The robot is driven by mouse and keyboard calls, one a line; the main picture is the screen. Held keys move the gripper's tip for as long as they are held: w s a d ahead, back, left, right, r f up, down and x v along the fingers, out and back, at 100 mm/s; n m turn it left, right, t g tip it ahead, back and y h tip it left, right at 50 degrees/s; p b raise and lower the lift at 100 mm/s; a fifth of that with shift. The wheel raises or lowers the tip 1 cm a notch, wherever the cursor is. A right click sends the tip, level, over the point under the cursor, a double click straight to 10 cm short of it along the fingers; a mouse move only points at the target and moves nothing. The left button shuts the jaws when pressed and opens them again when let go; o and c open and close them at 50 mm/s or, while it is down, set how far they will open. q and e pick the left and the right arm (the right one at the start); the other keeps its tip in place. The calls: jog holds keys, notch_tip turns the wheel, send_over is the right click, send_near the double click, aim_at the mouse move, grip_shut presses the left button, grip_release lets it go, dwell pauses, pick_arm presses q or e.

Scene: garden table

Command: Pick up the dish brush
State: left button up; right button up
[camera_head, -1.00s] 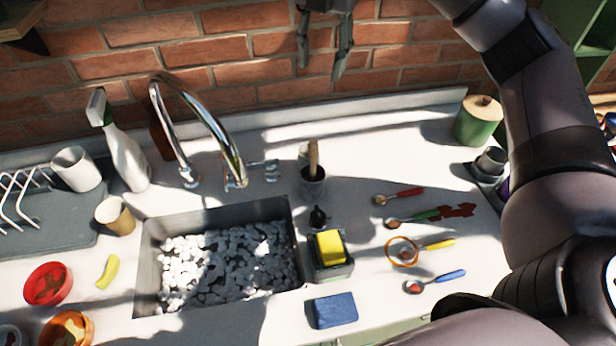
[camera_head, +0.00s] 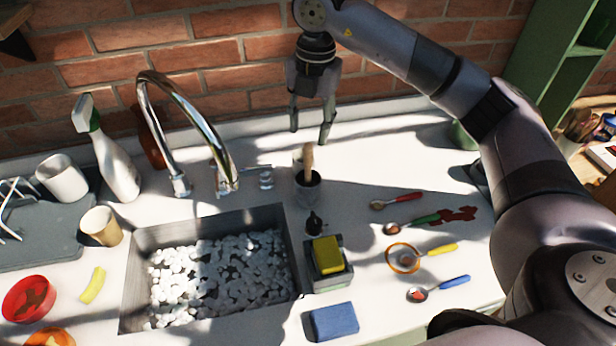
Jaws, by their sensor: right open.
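The dish brush (camera_head: 309,160) stands upright in a small dark-and-grey cup (camera_head: 308,186) on the counter, right of the tap. Only its light wooden handle shows; its lower end is hidden in the cup. My right gripper (camera_head: 310,139) points down with its fingers apart, just above and behind the handle in the picture. It looks empty, and I cannot see it touching the brush. My left gripper is not in view.
The chrome tap (camera_head: 205,128) arches left of the cup, over the sink (camera_head: 138,262) filled with white foam. A sponge caddy (camera_head: 327,277) and a dark bottle (camera_head: 314,224) stand in front. Several measuring spoons (camera_head: 412,224) lie to the right.

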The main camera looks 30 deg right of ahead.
aim_at(309, 144)
jog(key=shift+f, duration=0.85)
jog(key=shift+f+p, duration=0.6)
jog(key=shift+p, duration=0.05)
notch_tip(309, 144, down, 4)
jog(key=shift+w+r+p, duration=0.1)
jog(key=shift+r+p, duration=0.1)
jog(key=shift+p, duration=0.55)
jog(key=shift+f, duration=0.35)
jog(key=shift+c, duration=0.3)
grip_shut()
